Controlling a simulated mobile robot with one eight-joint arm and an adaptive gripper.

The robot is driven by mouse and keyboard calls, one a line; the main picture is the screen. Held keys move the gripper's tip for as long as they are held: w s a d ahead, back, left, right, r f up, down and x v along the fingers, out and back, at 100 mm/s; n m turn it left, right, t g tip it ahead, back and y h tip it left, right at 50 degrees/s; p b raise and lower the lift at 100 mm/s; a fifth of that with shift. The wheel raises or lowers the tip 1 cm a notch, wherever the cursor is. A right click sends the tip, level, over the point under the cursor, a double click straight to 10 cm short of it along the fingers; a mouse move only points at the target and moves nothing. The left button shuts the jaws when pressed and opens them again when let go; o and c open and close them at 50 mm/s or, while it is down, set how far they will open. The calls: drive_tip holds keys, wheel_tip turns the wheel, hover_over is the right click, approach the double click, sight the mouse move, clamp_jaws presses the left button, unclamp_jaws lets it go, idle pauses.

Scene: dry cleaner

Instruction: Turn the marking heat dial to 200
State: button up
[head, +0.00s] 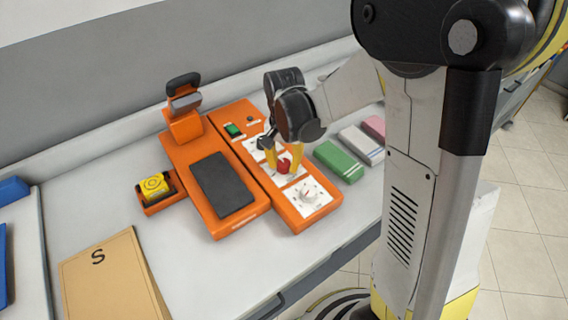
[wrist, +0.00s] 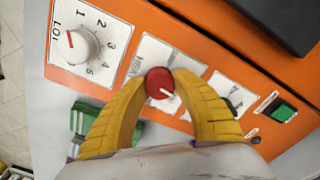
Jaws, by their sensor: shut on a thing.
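A red dial (head: 284,166) with a white pointer mark sits on a white scale plate on the orange control box (head: 240,117). In the wrist view the red dial (wrist: 160,83) is between the two yellow fingers of my gripper (wrist: 161,77), which is shut on it from both sides. Its white mark points to the lower right in that view.
A white LOT dial (wrist: 80,45), numbered 1 to 5, is beside the red one. A dark knob (wrist: 233,103) and green switch (wrist: 284,112) are on the other side. An orange press with a dark pad (head: 222,184) adjoins the box. A green block (head: 338,160) lies close by.

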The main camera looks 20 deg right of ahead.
sight(284, 162)
drive_tip(key=shift+m, duration=2.2)
drive_tip(key=o, duration=1.2)
drive_tip(key=shift+o, duration=0.2)
wheel_tip(284, 162, up, 12)
